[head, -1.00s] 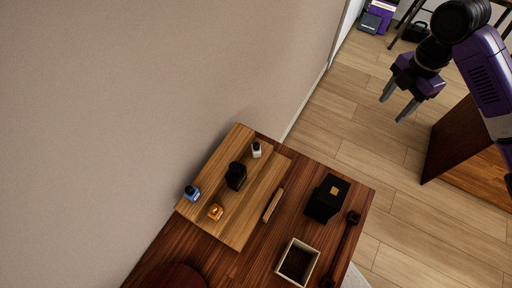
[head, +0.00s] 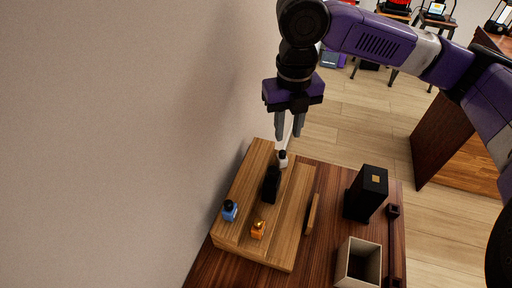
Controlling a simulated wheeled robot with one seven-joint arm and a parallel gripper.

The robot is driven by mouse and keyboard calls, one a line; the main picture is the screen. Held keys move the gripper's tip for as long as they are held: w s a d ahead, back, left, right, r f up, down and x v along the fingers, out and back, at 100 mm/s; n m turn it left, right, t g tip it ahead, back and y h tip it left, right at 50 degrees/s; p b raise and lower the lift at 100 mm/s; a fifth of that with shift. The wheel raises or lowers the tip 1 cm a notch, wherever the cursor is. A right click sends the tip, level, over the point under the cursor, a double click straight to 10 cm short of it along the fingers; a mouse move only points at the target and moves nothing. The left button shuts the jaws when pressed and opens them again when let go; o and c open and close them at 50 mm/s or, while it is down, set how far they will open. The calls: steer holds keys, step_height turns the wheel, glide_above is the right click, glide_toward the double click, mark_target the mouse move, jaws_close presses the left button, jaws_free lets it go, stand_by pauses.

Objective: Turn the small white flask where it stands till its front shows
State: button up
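The small white flask (head: 283,162) with a black cap stands upright near the back end of the wooden stepped stand (head: 232,243). No label or front marking can be made out on it at this size. My gripper (head: 289,137) is open, pointing down, with its fingertips just above or behind the flask's cap. I cannot tell how far the fingertips are from the flask. Nothing is held between the fingers.
A black bottle (head: 271,185), an amber bottle (head: 258,229) and a blue bottle (head: 229,210) share the stand. A thin wooden piece (head: 312,214), a black box (head: 367,193) and an open square container (head: 359,263) are to the right. A wall rises at left.

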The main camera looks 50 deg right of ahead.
mark_target(283, 152)
steer(key=shift+a+n, duration=0.4)
steer(key=shift+a, duration=0.2)
steer(key=shift+d+f, duration=0.1)
steer(key=shift+f, duration=3.8)
jaws_close()
